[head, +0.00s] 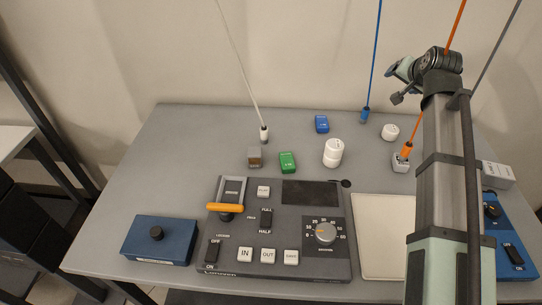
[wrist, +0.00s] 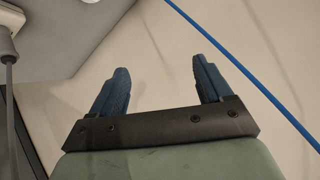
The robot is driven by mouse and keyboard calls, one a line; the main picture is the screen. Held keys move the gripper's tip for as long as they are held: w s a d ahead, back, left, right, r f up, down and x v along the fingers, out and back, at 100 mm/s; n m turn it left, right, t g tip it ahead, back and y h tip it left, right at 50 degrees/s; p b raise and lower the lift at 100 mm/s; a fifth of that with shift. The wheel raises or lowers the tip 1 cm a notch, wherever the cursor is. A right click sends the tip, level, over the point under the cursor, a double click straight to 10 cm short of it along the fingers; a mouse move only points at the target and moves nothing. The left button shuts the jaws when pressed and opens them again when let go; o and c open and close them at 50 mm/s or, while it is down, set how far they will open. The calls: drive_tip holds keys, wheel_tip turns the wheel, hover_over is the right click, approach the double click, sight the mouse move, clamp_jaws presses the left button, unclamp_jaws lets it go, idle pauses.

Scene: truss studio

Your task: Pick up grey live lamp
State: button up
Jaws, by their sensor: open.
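A small grey block (head: 255,157), with a brownish front, lies on the table left of a green block (head: 288,162). It looks like the grey live lamp, though its lettering is too small to read. My gripper (wrist: 162,68) is open in the wrist view, with two blue fingers apart and nothing between them. In the head view the end of my arm is raised above the table's back right, well away from the grey block. The grey block is not visible in the wrist view.
A blue block (head: 321,124), white stacked discs (head: 333,153) and another white piece (head: 390,132) stand nearby. A control panel (head: 225,262) lies in front, a blue box (head: 158,240) at left. Hanging cords include white (head: 238,65), blue (head: 374,55) and orange. The table (head: 190,140) is clear left of the grey block.

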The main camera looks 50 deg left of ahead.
drive_tip(key=s+a+f+n+g+h, duration=0.1)
drive_tip(key=s+a+f+n+g, duration=0.15)
drive_tip(key=s+a, duration=0.55)
drive_tip(key=s+a+f+n+g, duration=0.1)
drive_tip(key=s+a+f, duration=0.3)
drive_tip(key=s, duration=0.8)
drive_tip(key=n+g+h, duration=0.1)
drive_tip(key=n+h, duration=0.1)
drive_tip(key=n, duration=0.2)
approach(254, 152)
drive_tip(key=shift+h, duration=0.3)
drive_tip(key=shift+a+x, duration=0.1)
drive_tip(key=shift+x, duration=2.75)
drive_tip(key=shift+a+x, duration=0.15)
drive_tip(key=shift+x, duration=2.75)
drive_tip(key=shift+r, duration=0.1)
drive_tip(key=c, duration=1.1)
